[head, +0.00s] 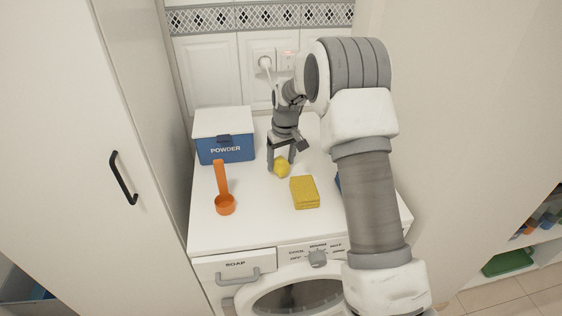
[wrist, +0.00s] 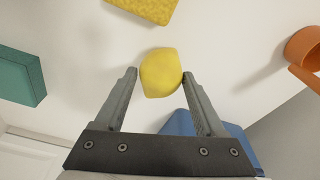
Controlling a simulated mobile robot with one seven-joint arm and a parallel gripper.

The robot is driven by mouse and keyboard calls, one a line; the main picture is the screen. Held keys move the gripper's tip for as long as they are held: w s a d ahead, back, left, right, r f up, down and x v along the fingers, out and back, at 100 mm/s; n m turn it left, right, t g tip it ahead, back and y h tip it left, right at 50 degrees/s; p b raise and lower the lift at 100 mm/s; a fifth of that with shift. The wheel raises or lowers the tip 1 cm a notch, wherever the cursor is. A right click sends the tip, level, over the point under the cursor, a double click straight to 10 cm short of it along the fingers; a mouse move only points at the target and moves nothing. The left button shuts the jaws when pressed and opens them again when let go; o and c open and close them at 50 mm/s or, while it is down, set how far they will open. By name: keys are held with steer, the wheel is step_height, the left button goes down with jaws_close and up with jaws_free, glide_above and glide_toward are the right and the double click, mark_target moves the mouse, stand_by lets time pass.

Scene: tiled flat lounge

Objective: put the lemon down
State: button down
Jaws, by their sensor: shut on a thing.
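The yellow lemon (head: 282,168) is between the fingertips of my gripper (head: 281,165), over the white top of the washing machine (head: 258,228). In the wrist view the lemon (wrist: 161,74) sits between the two fingers of my gripper (wrist: 160,76), which is shut on it. The lemon is low over the white top; I cannot tell whether it touches the surface.
A yellow sponge (head: 304,192) lies just right of the lemon, and an orange scoop (head: 224,203) lies to its left. A blue powder box (head: 226,148) with a white lid stands at the back left. A teal block (wrist: 17,76) shows in the wrist view. The front middle of the top is clear.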

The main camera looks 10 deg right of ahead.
steer(key=shift+f, duration=0.1)
steer(key=shift+f, duration=0.15)
jaws_free()
